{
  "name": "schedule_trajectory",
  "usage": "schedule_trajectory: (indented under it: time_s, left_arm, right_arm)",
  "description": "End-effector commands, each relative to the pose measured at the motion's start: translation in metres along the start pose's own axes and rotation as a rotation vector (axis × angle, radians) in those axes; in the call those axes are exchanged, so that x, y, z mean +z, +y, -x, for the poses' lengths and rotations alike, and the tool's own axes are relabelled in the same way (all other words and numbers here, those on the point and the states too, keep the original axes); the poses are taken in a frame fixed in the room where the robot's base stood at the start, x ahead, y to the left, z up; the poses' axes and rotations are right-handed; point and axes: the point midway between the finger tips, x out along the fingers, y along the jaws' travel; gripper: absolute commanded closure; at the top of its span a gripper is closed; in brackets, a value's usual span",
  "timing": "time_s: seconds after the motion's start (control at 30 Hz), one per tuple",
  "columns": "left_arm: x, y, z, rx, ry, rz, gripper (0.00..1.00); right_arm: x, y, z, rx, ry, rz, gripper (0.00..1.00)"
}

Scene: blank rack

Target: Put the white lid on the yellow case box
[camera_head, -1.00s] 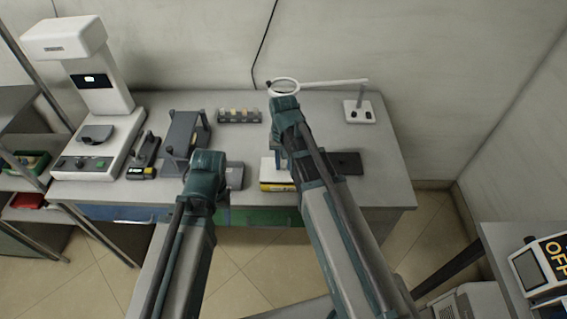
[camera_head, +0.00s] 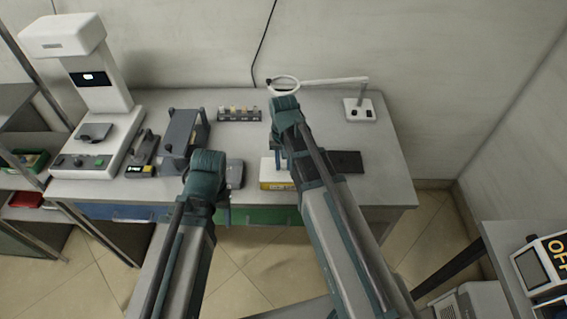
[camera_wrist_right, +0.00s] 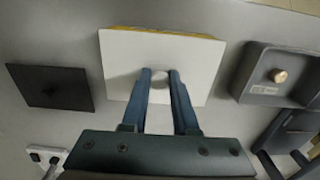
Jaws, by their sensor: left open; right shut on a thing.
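The white lid (camera_wrist_right: 195,65) fills the upper middle of the right wrist view, and a part of it shows in the head view (camera_head: 267,165). The yellow case box (camera_head: 273,187) is on the table directly below it, partly hidden by my right arm. A thin yellow edge of the box (camera_wrist_right: 150,29) shows past the lid's far side. The lid lies over the box; I cannot tell whether it is fully seated. My right gripper (camera_wrist_right: 160,76) is shut on the lid's middle grip. My left gripper (camera_head: 224,212) is open near the table's front edge, its jaws mostly hidden.
A black square plate (camera_head: 346,162) lies right of the box. A grey tray with a round knob (camera_wrist_right: 275,76) is on the box's other side. A magnifier lamp (camera_head: 360,110) and a small vial rack (camera_head: 239,115) stand behind.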

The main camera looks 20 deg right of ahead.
Motion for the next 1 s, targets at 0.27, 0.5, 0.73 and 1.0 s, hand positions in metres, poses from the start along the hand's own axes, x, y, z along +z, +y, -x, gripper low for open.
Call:
schedule_trajectory:
  time_s: [0.27, 0.5, 0.73, 1.0]
  left_arm:
    - [-0.001, 0.001, -0.008, 0.000, 0.000, 0.000, 0.43]
    - [0.000, 0.001, -0.006, 0.000, 0.000, 0.000, 0.43]
    - [0.000, 0.001, -0.006, 0.000, 0.000, 0.000, 0.43]
    - [0.000, 0.000, 0.004, 0.000, 0.000, 0.000, 0.43]
  right_arm:
    - [0.000, 0.000, -0.008, 0.000, 0.000, 0.000, 1.00]
    - [0.000, 0.000, -0.006, 0.000, 0.000, 0.000, 0.37]
    - [0.000, 0.000, -0.006, 0.000, 0.000, 0.000, 0.37]
    - [0.000, 0.000, 0.004, 0.000, 0.000, 0.000, 0.37]
